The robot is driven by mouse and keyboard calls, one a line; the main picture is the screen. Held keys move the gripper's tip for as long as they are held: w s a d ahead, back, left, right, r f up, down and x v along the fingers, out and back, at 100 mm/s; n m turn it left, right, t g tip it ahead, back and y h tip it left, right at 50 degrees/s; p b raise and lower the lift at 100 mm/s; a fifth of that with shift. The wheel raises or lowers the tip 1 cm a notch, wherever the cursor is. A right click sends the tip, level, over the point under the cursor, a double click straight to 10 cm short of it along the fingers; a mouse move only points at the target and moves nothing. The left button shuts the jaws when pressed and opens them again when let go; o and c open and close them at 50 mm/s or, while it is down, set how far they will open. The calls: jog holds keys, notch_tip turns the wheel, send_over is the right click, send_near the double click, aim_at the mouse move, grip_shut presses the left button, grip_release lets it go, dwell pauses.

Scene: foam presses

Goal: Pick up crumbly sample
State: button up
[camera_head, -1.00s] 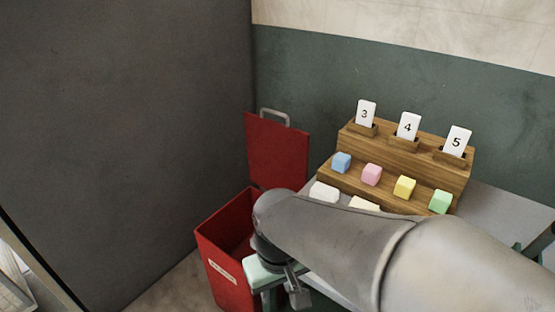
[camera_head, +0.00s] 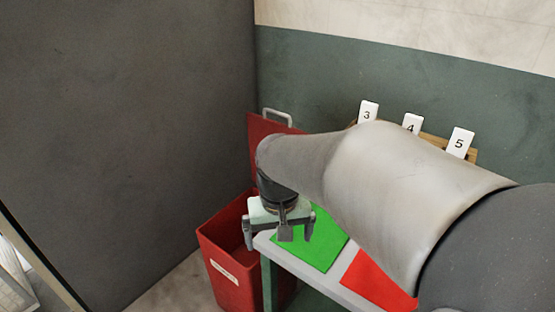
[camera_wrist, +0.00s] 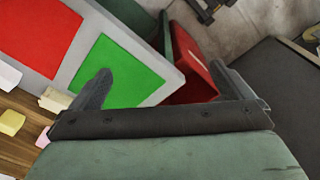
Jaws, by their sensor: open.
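My gripper (camera_head: 278,233) is open and empty, pointing down over the table's left end, near the green mat and the red bin. In the wrist view its two fingers (camera_wrist: 160,75) are wide apart, with the green mat (camera_wrist: 118,78) and the bin between them. Two pale sample blocks lie at the left of that view: a rough cream one (camera_wrist: 55,99) and a whiter one (camera_wrist: 8,75) cut by the frame edge. I cannot tell for certain which is the crumbly sample. In the head view my arm hides both.
A wooden rack (camera_wrist: 25,155) holds coloured blocks, including yellow (camera_wrist: 12,122) and pink (camera_wrist: 42,138), and number cards 3 (camera_head: 368,112), 4 (camera_head: 411,123) and 5 (camera_head: 459,143). A red mat (camera_head: 376,281) lies beside the green one. The open red bin (camera_head: 232,283) stands left.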

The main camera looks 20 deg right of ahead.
jog(key=w+d+r+m+h, duration=0.1)
jog(key=w+d+m, duration=0.3)
jog(key=w+d, duration=0.7)
jog(key=w+d+r+m, duration=0.1)
jog(key=w+d+m, duration=0.4)
jog(key=w+d, duration=0.5)
jog(key=d+f, duration=0.1)
jog(key=f, duration=0.2)
jog(key=d+f+p, duration=0.1)
jog(key=f, duration=0.3)
jog(key=s+d+f, duration=0.1)
jog(key=f, duration=0.3)
jog(key=shift+d, duration=0.3)
jog(key=shift+w+d+f+p, duration=0.1)
jog(key=shift+d+f+p, duration=0.2)
jog(key=shift+f, duration=0.6)
jog(key=shift+w+d+f+p, duration=0.15)
jog(key=shift+f+p, duration=0.2)
jog(key=shift+f, duration=0.5)
jog(key=shift+s+d+f+p, duration=0.1)
jog(key=shift+d+f+p, duration=0.2)
jog(key=shift+f, duration=0.6)
jog(key=shift+a, duration=0.1)
jog(key=shift+c, duration=0.3)
jog(key=c, duration=0.9)
